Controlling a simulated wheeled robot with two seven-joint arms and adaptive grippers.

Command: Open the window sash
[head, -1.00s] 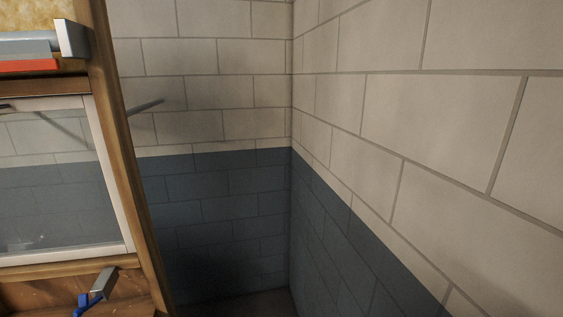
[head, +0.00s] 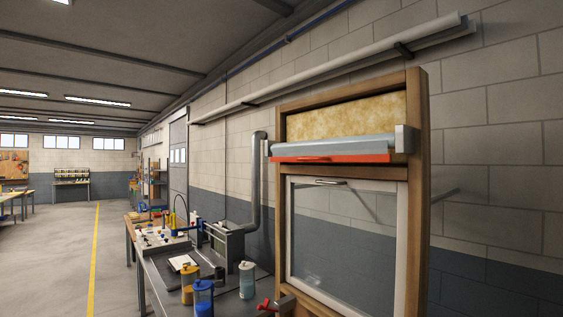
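The window sash (head: 402,250) is a white frame around a clear pane (head: 345,240). It sits in a wooden frame (head: 419,190) on the right side of the head view. A small handle (head: 331,182) is on the sash's top rail, toward the left. The sash looks seated in the wooden frame. Its lower right end runs near the bottom edge of the picture. Neither of my grippers shows in the head view.
A grey roller with a red strip (head: 335,158) crosses the frame above the sash. A red-handled clamp (head: 268,306) is below its lower left. A workbench (head: 160,275) with bottles (head: 204,298) stands to the left. Open floor (head: 60,260) lies farther left.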

